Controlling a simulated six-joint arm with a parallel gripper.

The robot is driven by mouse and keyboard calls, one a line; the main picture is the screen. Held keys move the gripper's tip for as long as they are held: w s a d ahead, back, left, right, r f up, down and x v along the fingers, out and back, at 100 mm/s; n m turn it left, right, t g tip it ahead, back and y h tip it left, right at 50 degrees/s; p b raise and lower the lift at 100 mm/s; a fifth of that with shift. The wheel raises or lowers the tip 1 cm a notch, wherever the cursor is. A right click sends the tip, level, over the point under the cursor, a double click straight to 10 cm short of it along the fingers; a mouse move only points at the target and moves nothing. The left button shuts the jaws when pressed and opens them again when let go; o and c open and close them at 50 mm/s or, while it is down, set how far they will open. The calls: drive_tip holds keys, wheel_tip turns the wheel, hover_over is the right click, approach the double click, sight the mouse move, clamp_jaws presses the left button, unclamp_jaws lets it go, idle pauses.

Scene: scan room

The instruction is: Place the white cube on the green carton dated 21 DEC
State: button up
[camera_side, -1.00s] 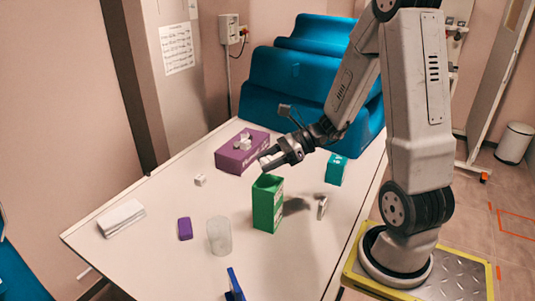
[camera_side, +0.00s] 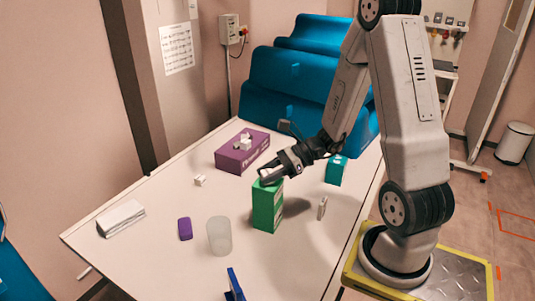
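The green carton (camera_side: 267,212) stands upright near the middle of the white table. Its printing is too small to read, so I cannot make out the date. My gripper (camera_side: 267,177) is right over the carton's top and hides most of it. A small white block, which looks like the white cube (camera_side: 264,172), shows between the fingers, and they appear shut on it. I cannot tell whether the cube touches the carton. Another small white cube (camera_side: 200,180) lies on the table to the left.
A purple box (camera_side: 230,157) with small white pieces on top stands behind. A teal box (camera_side: 336,170) and a small upright white item (camera_side: 322,208) are to the right. A clear cup (camera_side: 219,236), purple block (camera_side: 185,229) and blue object (camera_side: 235,285) are in front.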

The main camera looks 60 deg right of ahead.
drive_tip(key=o, duration=0.6)
drive_tip(key=shift+r, duration=0.1)
drive_tip(key=shift+s+d, duration=0.1)
drive_tip(key=v, duration=0.7)
drive_tip(key=shift+s+d+r, duration=0.1)
idle(0.5)
